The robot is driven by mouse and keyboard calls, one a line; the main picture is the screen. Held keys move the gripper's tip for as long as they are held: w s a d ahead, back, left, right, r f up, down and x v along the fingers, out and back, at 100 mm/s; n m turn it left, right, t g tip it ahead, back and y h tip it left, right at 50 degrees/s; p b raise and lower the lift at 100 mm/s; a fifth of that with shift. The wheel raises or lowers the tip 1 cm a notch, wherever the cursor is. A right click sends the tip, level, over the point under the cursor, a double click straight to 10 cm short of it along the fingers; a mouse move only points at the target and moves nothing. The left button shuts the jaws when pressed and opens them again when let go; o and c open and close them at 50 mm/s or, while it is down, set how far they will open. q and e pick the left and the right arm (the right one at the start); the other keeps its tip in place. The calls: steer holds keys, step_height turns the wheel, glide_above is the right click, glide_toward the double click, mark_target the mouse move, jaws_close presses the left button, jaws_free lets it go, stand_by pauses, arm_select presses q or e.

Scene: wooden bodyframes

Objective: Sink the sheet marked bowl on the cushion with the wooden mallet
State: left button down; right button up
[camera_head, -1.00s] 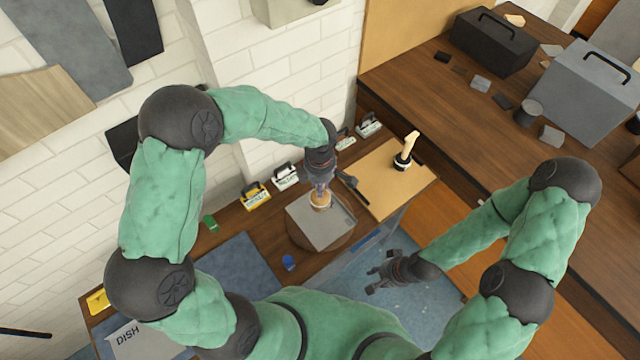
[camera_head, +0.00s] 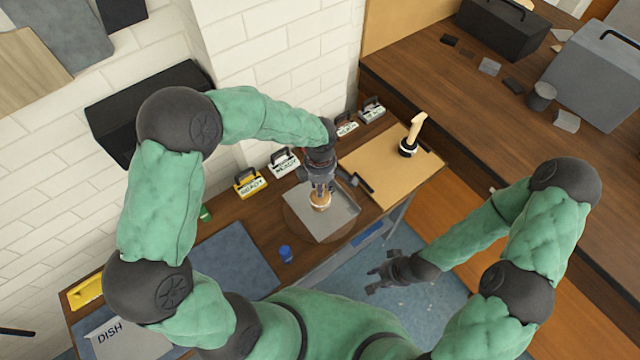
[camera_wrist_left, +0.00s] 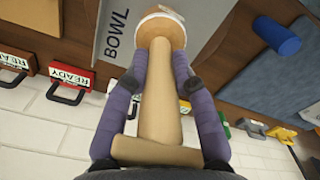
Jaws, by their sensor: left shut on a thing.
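The sheet marked BOWL is a flat grey sheet (camera_head: 338,222) lying on a round brown cushion (camera_head: 291,226). Its lettering shows in the left wrist view (camera_wrist_left: 118,30). My left gripper (camera_head: 320,188) is shut on the wooden mallet (camera_head: 320,201), above the sheet. In the left wrist view the mallet's pale handle (camera_wrist_left: 160,95) runs between the fingers, with its round head (camera_wrist_left: 160,30) over the sheet. I cannot tell whether the head touches the sheet. My right gripper (camera_head: 372,281) is open and empty, off the bench front.
A sheet marked DISH (camera_head: 115,340) lies at the bench's left. A tan board (camera_head: 385,170) carries a wooden-handled tool with a black base (camera_head: 410,140). Several READY signs (camera_head: 250,182) line the wall side. A blue cylinder (camera_head: 286,254) stands near the cushion. A blue-grey mat (camera_head: 235,265) lies bare.

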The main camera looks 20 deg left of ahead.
arm_select(q)
steer(key=shift+r+p, duration=0.45)
steer(key=shift+r, duration=0.05)
step_height(320, 180, up, 8)
steer(key=p, duration=0.4)
steer(key=shift+f, duration=0.1)
steer(key=s+d+r+b, duration=0.1)
steer(key=s+d+r, duration=0.1)
steer(key=s, duration=0.6)
steer(key=shift+s+d, duration=0.25)
steer(key=shift+s, duration=0.05)
